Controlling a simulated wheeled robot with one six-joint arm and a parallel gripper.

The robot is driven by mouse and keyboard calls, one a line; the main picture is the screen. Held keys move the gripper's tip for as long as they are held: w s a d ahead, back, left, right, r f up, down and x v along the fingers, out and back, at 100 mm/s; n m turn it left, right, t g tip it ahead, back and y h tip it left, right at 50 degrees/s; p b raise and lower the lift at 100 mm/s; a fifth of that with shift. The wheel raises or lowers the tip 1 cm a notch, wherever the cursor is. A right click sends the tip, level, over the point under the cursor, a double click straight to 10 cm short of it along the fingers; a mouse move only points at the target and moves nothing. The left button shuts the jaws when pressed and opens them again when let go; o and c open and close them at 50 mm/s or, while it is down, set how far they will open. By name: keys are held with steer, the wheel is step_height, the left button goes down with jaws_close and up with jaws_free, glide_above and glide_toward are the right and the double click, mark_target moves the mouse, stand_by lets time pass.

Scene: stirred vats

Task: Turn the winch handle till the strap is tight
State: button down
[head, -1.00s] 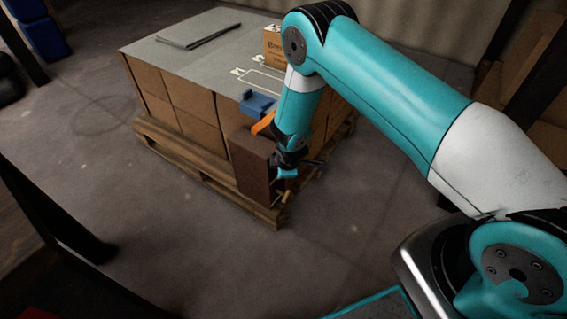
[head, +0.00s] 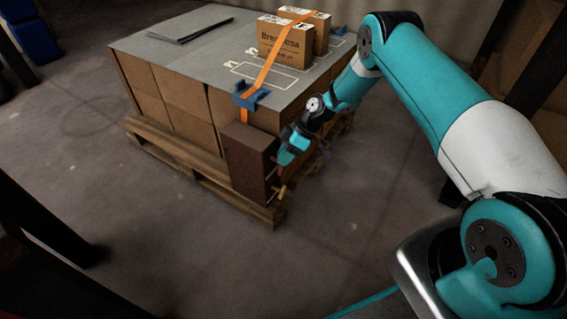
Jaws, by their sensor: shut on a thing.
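The orange strap (head: 263,72) runs over two small cartons (head: 286,42) on the pallet load and down over a blue corner piece (head: 250,95). Its lower end meets a brown winch block (head: 250,160) at the load's near corner. The strap looks straight over the top; I cannot tell how tight it is. My gripper (head: 283,160) is at the block's right side, shut on the winch handle, which is mostly hidden by the gripper. A small yellow part (head: 282,191) and a reddish part show below the gripper.
The load of brown boxes (head: 185,100) stands on a wooden pallet (head: 200,172), with a grey sheet (head: 190,55) and a flat dark stack (head: 190,30) on top. Dark posts stand at left and right. The floor before the pallet is clear.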

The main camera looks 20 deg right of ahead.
steer(key=shift+w+d+f+g+y+b, duration=0.15)
steer(key=shift+f+g+y+b, duration=0.35)
steer(key=shift+b, duration=0.55)
steer(key=shift+r+y, duration=0.2)
steer(key=shift+y, duration=0.1)
steer(key=c, duration=1)
jaws_free()
steer(key=shift+o, duration=0.2)
steer(key=shift+r, duration=0.1)
steer(key=p+v, duration=0.4)
steer(key=v, duration=1.3)
steer(key=shift+d, duration=0.1)
